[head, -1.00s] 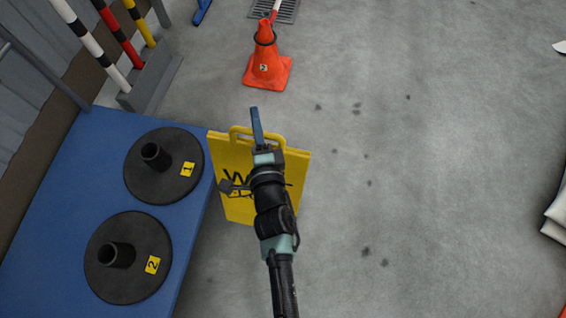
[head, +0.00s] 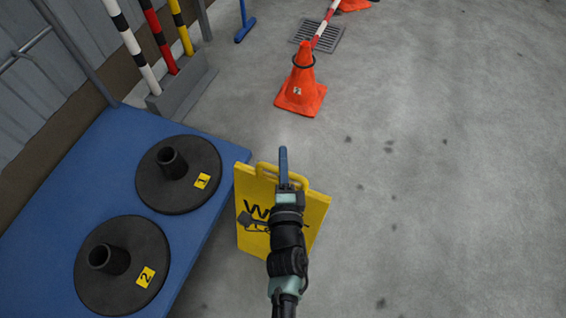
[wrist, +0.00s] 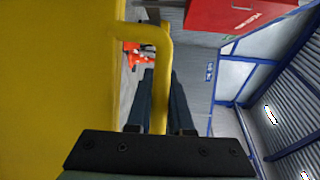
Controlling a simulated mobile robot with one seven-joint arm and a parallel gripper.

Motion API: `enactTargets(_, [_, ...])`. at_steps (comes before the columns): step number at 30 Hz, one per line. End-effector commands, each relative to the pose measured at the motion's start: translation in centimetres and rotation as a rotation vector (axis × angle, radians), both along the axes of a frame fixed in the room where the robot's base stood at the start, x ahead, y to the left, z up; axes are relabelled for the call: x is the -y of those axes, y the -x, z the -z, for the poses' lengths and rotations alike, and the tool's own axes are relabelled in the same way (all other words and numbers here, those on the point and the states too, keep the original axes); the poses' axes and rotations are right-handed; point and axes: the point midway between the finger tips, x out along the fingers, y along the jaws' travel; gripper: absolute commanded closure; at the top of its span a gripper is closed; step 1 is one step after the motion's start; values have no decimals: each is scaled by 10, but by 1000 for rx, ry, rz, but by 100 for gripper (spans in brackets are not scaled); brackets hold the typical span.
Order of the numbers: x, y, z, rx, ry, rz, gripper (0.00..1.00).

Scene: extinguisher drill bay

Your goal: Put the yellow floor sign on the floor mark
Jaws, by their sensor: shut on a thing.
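The yellow floor sign (head: 312,232) hangs beside the blue platform in the head view, with black lettering partly hidden by my arm. Its top handle is at my gripper (head: 284,165), which is shut on it. In the wrist view the sign's yellow panel (wrist: 55,80) fills the left side, and its handle loop passes between the fingers of my gripper (wrist: 160,95). I cannot tell whether the sign's lower edge touches the floor. No floor mark can be made out in these views.
A blue platform (head: 60,215) at the left bears two black bases, numbered 1 (head: 178,190) and 2 (head: 122,285). An orange cone (head: 301,85) stands ahead near a floor grate (head: 330,40). Striped poles stand in a grey rack (head: 185,85). Open concrete floor lies to the right.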

Motion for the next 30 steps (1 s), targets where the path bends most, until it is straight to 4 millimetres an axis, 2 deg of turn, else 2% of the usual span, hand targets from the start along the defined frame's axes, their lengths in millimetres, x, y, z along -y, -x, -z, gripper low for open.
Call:
enactTargets(4, [0,-2,-4,10,-1,-2,100])
enactTargets(11, [0,-2,0,9,-2,-2,100])
enactTargets(12, [0,0,2,2,1,-1,73])
enactTargets(16, [0,0,2,1,1,0,51])
enactTargets(26, [0,0,-1,2,1,0,51])
enactTargets(30, [2,15,-3,-3,0,0,51])
